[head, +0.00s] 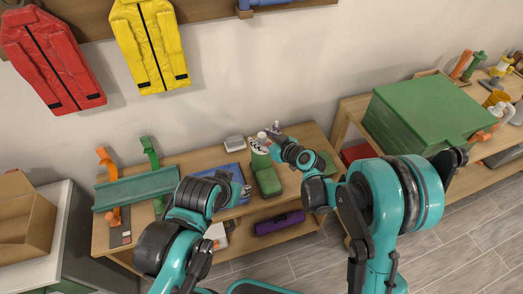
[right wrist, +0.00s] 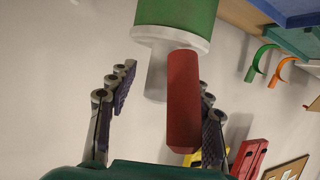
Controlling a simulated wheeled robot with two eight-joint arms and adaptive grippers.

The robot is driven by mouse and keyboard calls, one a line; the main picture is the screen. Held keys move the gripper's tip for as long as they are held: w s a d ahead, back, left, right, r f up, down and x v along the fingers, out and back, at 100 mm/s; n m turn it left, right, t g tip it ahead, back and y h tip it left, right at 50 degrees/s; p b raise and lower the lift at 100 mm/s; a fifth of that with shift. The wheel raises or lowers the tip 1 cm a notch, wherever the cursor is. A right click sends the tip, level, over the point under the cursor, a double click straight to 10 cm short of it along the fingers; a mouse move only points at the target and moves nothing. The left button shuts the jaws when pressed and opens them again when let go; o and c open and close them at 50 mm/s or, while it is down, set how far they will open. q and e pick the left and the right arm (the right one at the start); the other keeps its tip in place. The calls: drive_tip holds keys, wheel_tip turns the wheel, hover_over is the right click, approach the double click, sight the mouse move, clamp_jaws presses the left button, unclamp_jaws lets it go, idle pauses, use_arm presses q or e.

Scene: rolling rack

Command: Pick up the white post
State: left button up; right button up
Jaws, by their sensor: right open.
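The white post (right wrist: 157,72) is a short pale cylinder in the right wrist view, partly hidden behind a red post (right wrist: 183,105). Both extend from a white round base on a green body (right wrist: 178,15); this view looks upside down. My right gripper (right wrist: 158,112) is open, with one finger on each side of the two posts and visible gaps beside them. In the head view, my right gripper (head: 264,137) is above the green object (head: 266,178) on the bench and hides most of the posts. My left gripper (head: 246,190) is small at the bench front; its jaws are unclear.
The wooden bench (head: 160,236) holds a teal tray (head: 136,189), orange and green hooks, a blue item (head: 233,171) and a small grey box (head: 234,142). A purple roll (head: 279,223) lies on the lower shelf. A large green box (head: 425,108) stands right. The wall is close behind.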

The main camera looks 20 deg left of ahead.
drive_tip(key=shift+r, duration=0.1)
clamp_jaws()
wheel_tip(320, 180, up, 10)
drive_tip(key=p, duration=0.4)
drive_tip(key=shift+d+f, duration=0.1)
drive_tip(key=shift+f, duration=0.15)
drive_tip(key=shift+r, duration=0.25)
idle(0.3)
